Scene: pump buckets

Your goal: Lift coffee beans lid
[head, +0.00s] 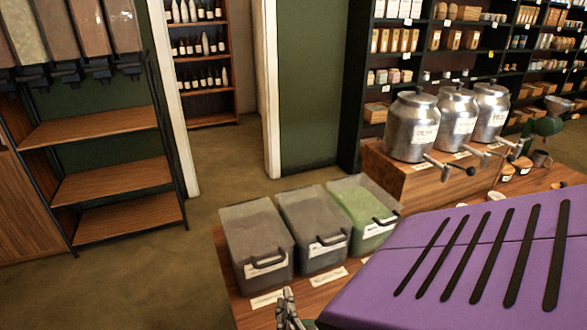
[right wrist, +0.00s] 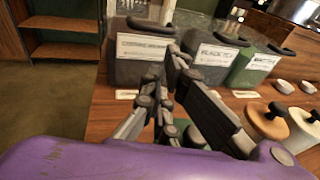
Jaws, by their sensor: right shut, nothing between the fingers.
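Three lidded bins stand in a row on the wooden counter. The left, grey bin (head: 256,235) has a blurred label that seems to read coffee beans; it also shows in the right wrist view (right wrist: 133,70). Its lid (head: 251,221) lies closed on top, with a dark handle (head: 265,260) at the front, also visible in the right wrist view (right wrist: 151,26). My right gripper (head: 287,294) is shut and empty, in front of this bin and apart from the handle. In the right wrist view its fingers (right wrist: 166,66) point toward the gap between the left and middle bins. My left gripper is out of view.
The middle bin (head: 312,229), labelled black tea, and the green bin (head: 362,209) stand close on the right. Metal canisters (head: 411,127) stand on a wooden block farther right. Cork-topped jars (right wrist: 266,122) are right of my gripper. Open floor lies left of the counter.

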